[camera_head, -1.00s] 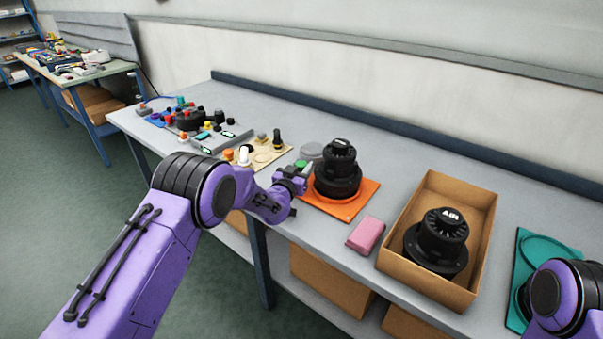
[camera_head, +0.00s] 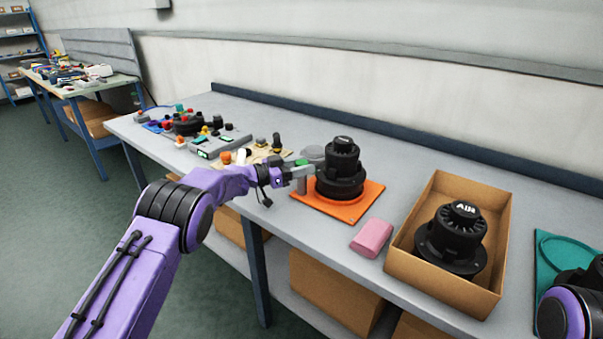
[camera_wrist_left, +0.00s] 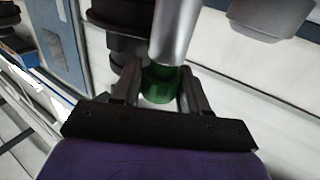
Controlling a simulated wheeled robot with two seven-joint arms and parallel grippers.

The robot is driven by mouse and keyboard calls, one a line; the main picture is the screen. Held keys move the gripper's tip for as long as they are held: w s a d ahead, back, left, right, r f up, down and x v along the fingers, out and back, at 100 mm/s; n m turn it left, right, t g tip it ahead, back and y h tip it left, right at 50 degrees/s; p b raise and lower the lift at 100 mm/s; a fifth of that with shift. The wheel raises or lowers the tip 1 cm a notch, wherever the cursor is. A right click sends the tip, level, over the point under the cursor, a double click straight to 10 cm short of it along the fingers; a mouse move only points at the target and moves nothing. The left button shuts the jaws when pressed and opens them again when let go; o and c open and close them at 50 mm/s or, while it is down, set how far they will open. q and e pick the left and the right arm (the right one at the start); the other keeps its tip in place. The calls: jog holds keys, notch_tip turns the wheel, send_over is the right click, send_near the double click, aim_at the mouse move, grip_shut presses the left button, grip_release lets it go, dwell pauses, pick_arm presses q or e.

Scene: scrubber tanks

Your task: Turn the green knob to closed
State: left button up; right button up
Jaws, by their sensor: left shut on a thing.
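The green knob (camera_wrist_left: 160,84) sits between the two fingers of my left gripper (camera_wrist_left: 158,92) in the left wrist view, at the end of a grey cylinder (camera_wrist_left: 172,35). The gripper is shut on it. In the head view my left gripper (camera_head: 299,178) is at the left side of the black ribbed tank (camera_head: 341,170), and a small bit of the green knob (camera_head: 301,162) shows just above it. The tank stands on an orange base (camera_head: 352,209). The knob's marking and exact angle cannot be read. My right gripper is out of view.
A pink block (camera_head: 371,238) lies right of the orange base. A cardboard box (camera_head: 498,215) holds another black tank (camera_head: 452,240). A teal base (camera_head: 549,253) is at the far right. Several small controls crowd the bench's left end.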

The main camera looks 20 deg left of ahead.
pick_arm(q)
jog(key=shift+r+m, duration=0.15)
jog(key=shift+m, duration=0.15)
jog(key=o, duration=1)
jog(key=shift+c, duration=0.2)
jog(key=b+v, duration=0.2)
jog(key=v, duration=0.8)
jog(key=shift+a, duration=0.35)
